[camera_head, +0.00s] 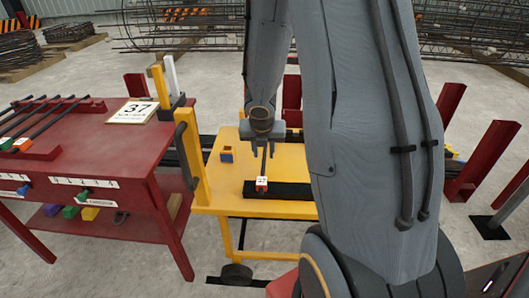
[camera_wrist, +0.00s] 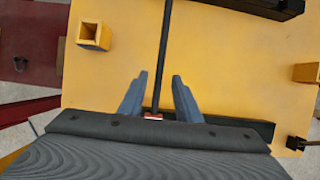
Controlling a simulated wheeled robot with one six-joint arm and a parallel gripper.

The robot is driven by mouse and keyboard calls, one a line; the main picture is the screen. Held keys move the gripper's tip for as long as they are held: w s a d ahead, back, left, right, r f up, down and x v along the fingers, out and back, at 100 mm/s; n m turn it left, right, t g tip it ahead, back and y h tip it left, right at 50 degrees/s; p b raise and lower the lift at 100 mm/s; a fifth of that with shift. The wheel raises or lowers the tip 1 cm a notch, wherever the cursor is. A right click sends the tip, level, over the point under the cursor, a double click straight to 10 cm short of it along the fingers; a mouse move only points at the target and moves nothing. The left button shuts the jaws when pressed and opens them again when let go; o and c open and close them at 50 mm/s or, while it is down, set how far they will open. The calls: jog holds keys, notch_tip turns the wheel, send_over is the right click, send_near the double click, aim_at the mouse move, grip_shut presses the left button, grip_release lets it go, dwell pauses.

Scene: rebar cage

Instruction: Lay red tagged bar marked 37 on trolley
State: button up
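The yellow trolley (camera_head: 225,193) stands in the middle of the head view. A dark bar (camera_head: 264,163) lies along it, its near end on a black support (camera_head: 290,191). A red-orange tag (camera_head: 262,184) with a white label is at that end; its number looks like 37 but is small. My gripper (camera_head: 262,148) is over the trolley and points down. In the wrist view its two fingers (camera_wrist: 160,95) are open, one on each side of the bar (camera_wrist: 162,50), with gaps. The red tag (camera_wrist: 153,117) shows there, partly hidden by my gripper body.
A red table (camera_head: 95,150) at left carries more dark bars (camera_head: 40,115) and a white sign reading 37 (camera_head: 132,111). A small yellow square socket (camera_wrist: 94,34) stands on the trolley. Red posts (camera_head: 487,160) are at right. My arm hides the trolley's right side.

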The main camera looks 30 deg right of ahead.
jog(key=p+v, duration=0.4)
jog(key=v, duration=0.3)
jog(key=s+a+r+m+g+y, duration=0.1)
jog(key=s+a+m, duration=0.3)
jog(key=m, duration=0.6)
jog(key=s+a+r+m+g, duration=0.1)
jog(key=s+a+r+m, duration=0.3)
jog(key=s+m, duration=0.4)
jog(key=s+a+r+m+g+y, duration=0.1)
jog(key=s+a+r+m, duration=0.2)
jog(key=m, duration=0.8)
jog(key=s+a, duration=0.2)
jog(key=s, duration=0.2)
jog(key=shift+a+m+g+y+p, duration=0.3)
jog(key=shift+a+m+g, duration=0.1)
jog(key=shift+a+r+n+p, duration=0.3)
jog(key=shift+a+p, duration=0.25)
jog(key=shift+a, duration=0.1)
